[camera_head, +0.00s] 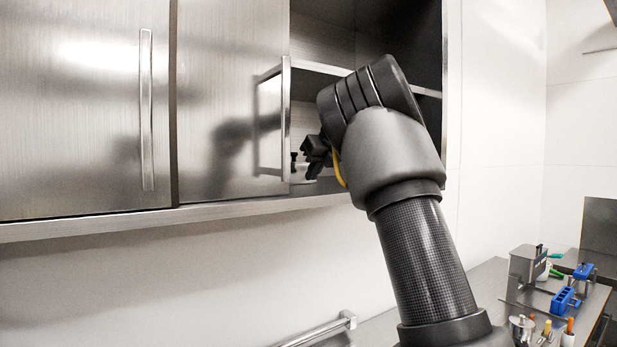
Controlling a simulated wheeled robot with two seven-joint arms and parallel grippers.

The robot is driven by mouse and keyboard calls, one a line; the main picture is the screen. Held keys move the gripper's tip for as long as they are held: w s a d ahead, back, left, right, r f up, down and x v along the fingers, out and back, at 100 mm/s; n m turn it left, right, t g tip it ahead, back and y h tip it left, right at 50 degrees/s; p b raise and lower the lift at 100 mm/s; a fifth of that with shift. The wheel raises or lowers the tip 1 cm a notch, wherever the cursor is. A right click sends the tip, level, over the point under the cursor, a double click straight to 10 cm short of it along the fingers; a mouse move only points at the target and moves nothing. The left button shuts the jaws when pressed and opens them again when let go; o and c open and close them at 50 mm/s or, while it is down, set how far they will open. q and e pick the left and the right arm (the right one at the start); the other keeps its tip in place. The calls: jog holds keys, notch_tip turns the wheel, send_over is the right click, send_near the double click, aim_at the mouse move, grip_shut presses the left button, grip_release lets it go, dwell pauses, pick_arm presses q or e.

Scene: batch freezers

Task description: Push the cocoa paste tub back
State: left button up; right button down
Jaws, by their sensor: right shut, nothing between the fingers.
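My right gripper (305,164) reaches into the open compartment of the steel wall cabinet (230,100). It is shut and holds nothing. A small pale, rounded object (300,174), which may be the cocoa paste tub, shows low on the bottom shelf right at the fingers. Most of it is hidden by the gripper and the door edge, so I cannot tell whether the fingers touch it. My right forearm covers much of the compartment. My left gripper is not in view.
The cabinet door's upright handle (286,118) stands close left of my right gripper. A middle shelf (320,69) runs above it. Below right is a steel counter (487,282) with a metal container (527,268) and blue racks (564,300). A rail (315,333) is at the bottom.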

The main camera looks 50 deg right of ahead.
jog(key=v, duration=1)
jog(key=shift+s, duration=0.35)
jog(key=shift+w, duration=0.2)
